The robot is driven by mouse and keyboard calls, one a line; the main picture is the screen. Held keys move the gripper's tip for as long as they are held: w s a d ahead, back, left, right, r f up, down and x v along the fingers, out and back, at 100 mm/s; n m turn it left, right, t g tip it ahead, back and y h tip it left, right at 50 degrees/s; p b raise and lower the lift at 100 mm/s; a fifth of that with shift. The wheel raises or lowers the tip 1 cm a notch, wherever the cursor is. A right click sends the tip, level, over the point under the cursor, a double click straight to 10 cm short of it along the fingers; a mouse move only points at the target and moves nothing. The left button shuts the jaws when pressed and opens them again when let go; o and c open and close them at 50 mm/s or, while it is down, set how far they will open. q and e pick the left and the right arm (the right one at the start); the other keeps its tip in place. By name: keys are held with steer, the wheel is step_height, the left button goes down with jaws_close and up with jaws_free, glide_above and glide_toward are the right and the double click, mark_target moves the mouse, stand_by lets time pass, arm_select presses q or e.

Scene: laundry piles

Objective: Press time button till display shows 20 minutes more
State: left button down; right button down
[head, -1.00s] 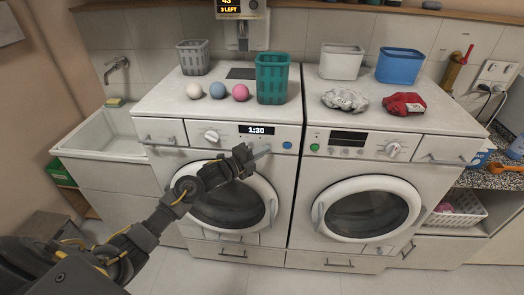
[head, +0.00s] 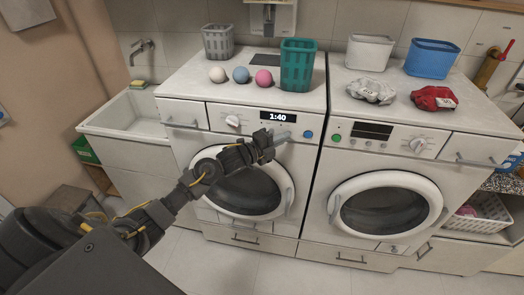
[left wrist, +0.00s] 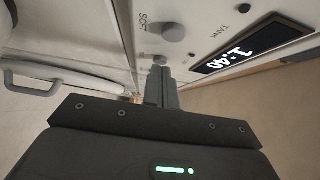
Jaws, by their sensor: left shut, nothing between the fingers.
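The left machine (head: 205,150) has a lit display (head: 278,117) that reads 1:40. It also shows in the left wrist view, tilted (left wrist: 236,50). A blue round button (head: 308,134) sits right of the display. My left gripper (head: 285,136) is shut and empty, its tips at the panel just below the display. In the left wrist view the shut fingers (left wrist: 161,74) point at a small button (left wrist: 160,59), partly hidden by the tips. I cannot tell if they touch. A larger round knob (left wrist: 174,32) labelled SOFT is beside it. My right gripper is not in view.
A second machine (head: 325,165) with a dark display stands at the right. Three balls (head: 240,75) and a teal basket (head: 297,65) are on the left machine's top. Grey and red cloths (head: 434,98) lie on the right one. The floor in front is clear.

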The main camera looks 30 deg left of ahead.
arm_select(q)
steer(key=s+d+b+v, duration=0.1)
steer(key=d+b+v, duration=0.1)
steer(key=v, duration=1)
steer(key=shift+b, duration=0.65)
steer(key=shift+s+a, duration=0.1)
steer(key=shift+s, duration=0.05)
stand_by(0.3)
